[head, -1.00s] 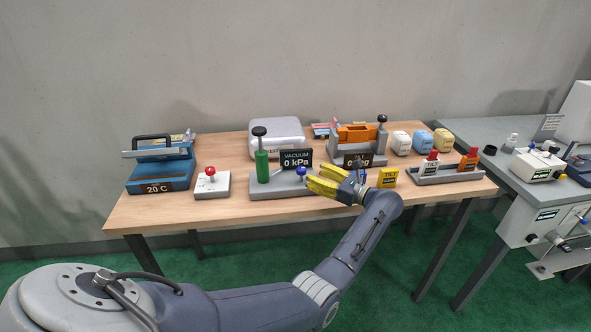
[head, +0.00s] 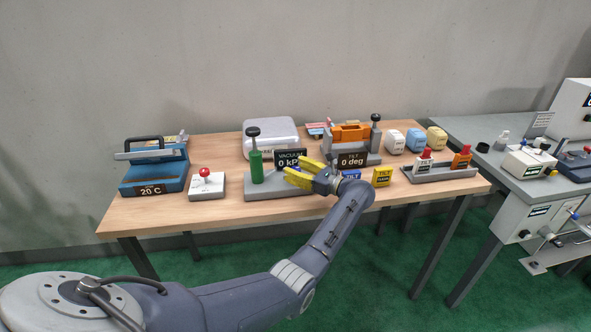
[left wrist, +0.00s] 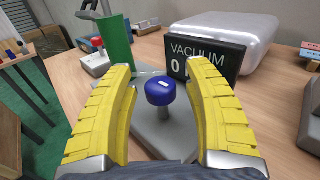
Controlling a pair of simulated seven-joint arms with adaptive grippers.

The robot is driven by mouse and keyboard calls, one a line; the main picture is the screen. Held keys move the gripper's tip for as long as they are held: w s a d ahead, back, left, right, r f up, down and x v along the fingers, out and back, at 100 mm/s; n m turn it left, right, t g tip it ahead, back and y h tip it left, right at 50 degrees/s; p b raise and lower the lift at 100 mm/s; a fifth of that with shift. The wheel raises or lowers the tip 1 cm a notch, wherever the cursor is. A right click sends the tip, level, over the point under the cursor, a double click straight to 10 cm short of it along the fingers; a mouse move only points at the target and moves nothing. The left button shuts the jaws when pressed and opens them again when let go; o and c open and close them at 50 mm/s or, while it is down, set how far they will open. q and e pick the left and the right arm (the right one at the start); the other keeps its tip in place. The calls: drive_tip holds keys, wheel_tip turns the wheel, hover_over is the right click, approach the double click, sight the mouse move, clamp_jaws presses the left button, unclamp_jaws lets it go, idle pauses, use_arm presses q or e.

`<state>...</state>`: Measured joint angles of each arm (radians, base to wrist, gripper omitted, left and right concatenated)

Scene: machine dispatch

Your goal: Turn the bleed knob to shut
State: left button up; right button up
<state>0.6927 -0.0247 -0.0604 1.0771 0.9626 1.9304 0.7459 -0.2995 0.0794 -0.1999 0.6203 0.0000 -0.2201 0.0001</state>
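The blue bleed knob (left wrist: 160,90) stands upright on a stem on the grey base of the vacuum unit (head: 260,190). In the left wrist view it shows between the yellow fingers, a little beyond them, with a small white mark on its front. My left gripper (head: 296,170) is open, with a finger on either side of the knob and gaps showing to both. The green pump cylinder (head: 256,167) stands left of the knob. My right gripper is not in view.
A white box with a red knob (head: 205,184) sits to the left, beside the blue heater (head: 160,173). The tilt display (head: 352,161) and yellow tilt block (head: 382,177) are to the right. A silver case (head: 270,134) stands behind. The table's front strip is clear.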

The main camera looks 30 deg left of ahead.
use_arm(q)
clamp_jaws()
drive_tip(key=shift+m+t, duration=0.3)
drive_tip(key=shift+t, duration=0.1)
drive_tip(key=m+t, duration=0.1)
drive_tip(key=t, duration=0.1)
drive_tip(key=m+t+h, duration=0.1)
drive_tip(key=m+t, duration=0.1)
drive_tip(key=t, duration=0.1)
drive_tip(key=shift+s+m+t+h, duration=0.1)
drive_tip(key=shift+m+t+h, duration=0.2)
drive_tip(key=m+t+h, duration=0.5)
drive_tip(key=t, duration=0.1)
drive_tip(key=shift+t, duration=0.3)
drive_tip(key=m+t+h, duration=0.1)
drive_tip(key=m+h, duration=0.1)
drive_tip(key=h, duration=0.1)
drive_tip(key=m+t+h, duration=0.2)
drive_tip(key=m+h, duration=0.1)
drive_tip(key=shift+m+t+h, duration=0.25)
drive_tip(key=shift+m+h, duration=0.65)
drive_tip(key=shift+h, duration=0.6)
drive_tip(key=shift+m+t+h, duration=0.25)
drive_tip(key=shift+m+h, duration=0.65)
drive_tip(key=shift+h, duration=0.9)
